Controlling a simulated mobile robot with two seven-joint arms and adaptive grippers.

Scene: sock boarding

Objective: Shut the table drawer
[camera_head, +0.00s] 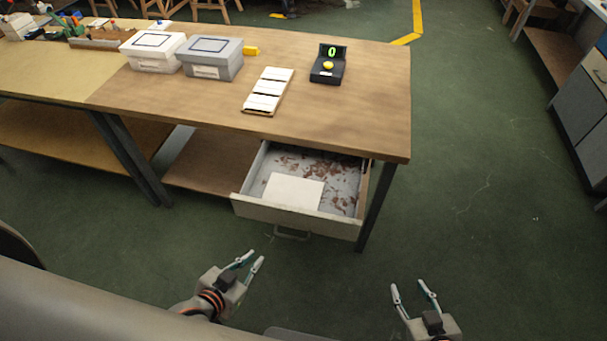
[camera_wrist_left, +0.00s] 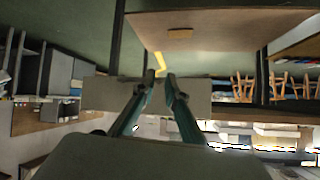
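The table drawer (camera_head: 295,216) is pulled out from under the right end of the wooden table (camera_head: 375,110) in the head view. Its inside is grey with reddish-brown patches, and a white flat piece (camera_head: 293,190) lies in it. A bar handle (camera_head: 292,235) sits low on the drawer front. My left gripper (camera_head: 256,256) is in front of the drawer, below and left of the handle, apart from it. Its fingers are parted and empty; they also show in the left wrist view (camera_wrist_left: 160,76). My right gripper (camera_head: 408,284) is open and empty, right of the drawer.
On the tabletop stand a white box (camera_head: 151,62), a grey box (camera_head: 209,70), a white-panelled board (camera_head: 268,91) and a black device (camera_head: 328,68) with a green 0. A dark table leg (camera_head: 376,207) stands beside the drawer. The green floor on the right is clear.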

